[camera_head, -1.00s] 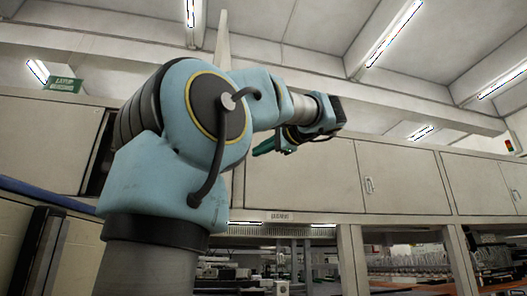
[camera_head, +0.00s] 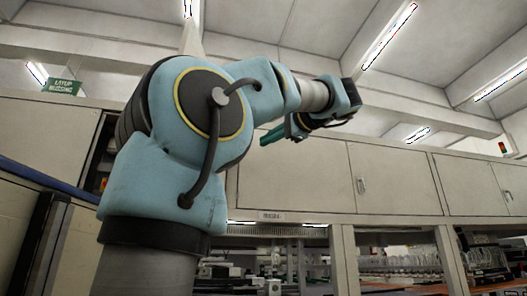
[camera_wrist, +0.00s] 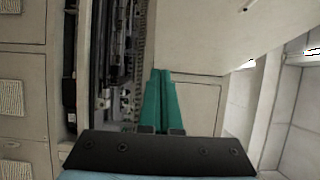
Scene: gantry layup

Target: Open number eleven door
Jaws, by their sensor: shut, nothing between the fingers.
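A row of pale cabinet doors runs behind my arm in the head view. One door (camera_head: 392,185) has a bar handle (camera_head: 361,186) near its left edge. A wide door (camera_head: 295,185) is to its left, and another door (camera_head: 468,188) is to its right. All three look shut. No number eleven is readable on any door. My gripper (camera_head: 266,138) has green fingers and is in front of the upper part of the wide door, with no visible contact. In the wrist view my gripper (camera_wrist: 160,74) has its fingers together and empty, beside a pale panel (camera_wrist: 197,100).
Below the doors are open bays with equipment and posts (camera_head: 345,260). A green sign (camera_head: 62,87) hangs at upper left. A narrow opening with machinery (camera_wrist: 115,70) is left of the fingers in the wrist view. A blue rail (camera_head: 35,176) is at left.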

